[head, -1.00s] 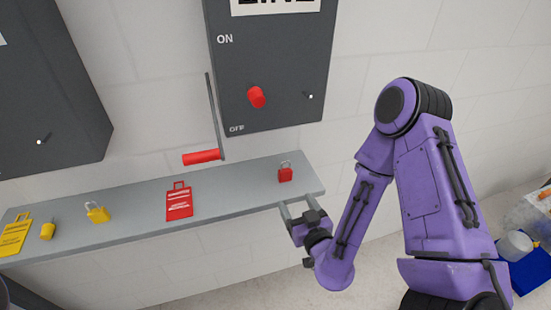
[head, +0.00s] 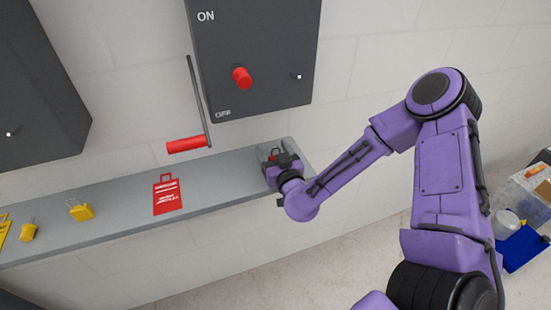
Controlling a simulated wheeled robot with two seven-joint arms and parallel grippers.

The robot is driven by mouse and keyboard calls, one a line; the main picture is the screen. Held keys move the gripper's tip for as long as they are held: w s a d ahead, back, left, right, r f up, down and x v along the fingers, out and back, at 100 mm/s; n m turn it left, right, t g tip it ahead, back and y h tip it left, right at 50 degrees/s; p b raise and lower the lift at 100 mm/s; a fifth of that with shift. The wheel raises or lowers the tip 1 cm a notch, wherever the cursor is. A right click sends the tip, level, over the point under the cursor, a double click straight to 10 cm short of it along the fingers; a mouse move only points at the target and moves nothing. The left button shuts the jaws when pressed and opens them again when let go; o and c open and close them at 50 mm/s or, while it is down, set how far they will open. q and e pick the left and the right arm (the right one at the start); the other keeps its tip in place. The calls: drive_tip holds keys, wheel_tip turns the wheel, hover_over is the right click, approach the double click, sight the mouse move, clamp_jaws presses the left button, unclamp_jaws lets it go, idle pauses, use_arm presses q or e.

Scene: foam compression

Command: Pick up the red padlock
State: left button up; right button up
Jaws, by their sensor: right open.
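The red padlock (head: 275,153) stands on the grey shelf (head: 229,176) near its right end, below the dark switch box. Most of it is hidden behind my right gripper (head: 272,153); only a little red and part of the shackle show between the fingers. My right gripper is open, its fingers reaching over the shelf with one on each side of the padlock. Whether the fingers touch it cannot be seen. My left gripper is not in view.
A red tag (head: 168,194) lies on the shelf left of my gripper. Two yellow padlocks (head: 81,210) and a yellow tag are farther left. A switch box (head: 255,55) and a lever with a red handle (head: 187,145) are above. A blue bin (head: 524,248) stands at the right.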

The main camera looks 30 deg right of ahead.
drive_tip(key=c, duration=1.1)
